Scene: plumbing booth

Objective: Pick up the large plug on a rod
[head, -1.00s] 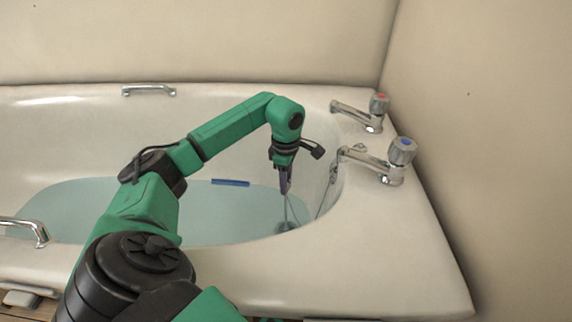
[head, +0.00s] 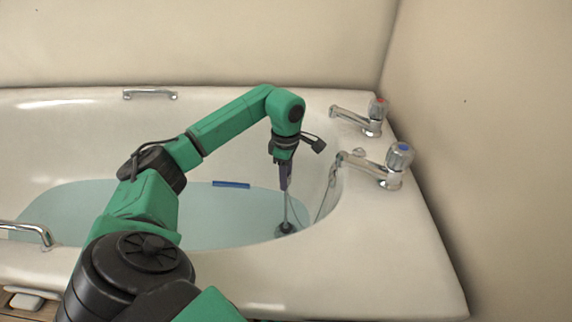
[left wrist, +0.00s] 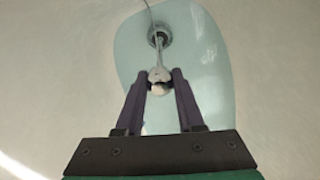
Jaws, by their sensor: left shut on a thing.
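The large plug (head: 286,228) is a dark disc under an upright thin metal rod, at the drain end of the bath. My left gripper (head: 286,186) points down above it, shut on the top of the rod. In the left wrist view the pale knob of the rod is between the two dark fingertips (left wrist: 160,76), with the plug (left wrist: 158,36) beyond it in the round drain area. I cannot tell whether the plug is clear of the drain. My right gripper is not in view.
The white bath (head: 400,260) holds pale blue-green water. A blue bar (head: 231,184) lies in it. Two taps, red-topped (head: 376,108) and blue-topped (head: 398,155), stand at the right end. Chrome handles (head: 150,94) sit on the rims. A thin chain hangs on the end wall.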

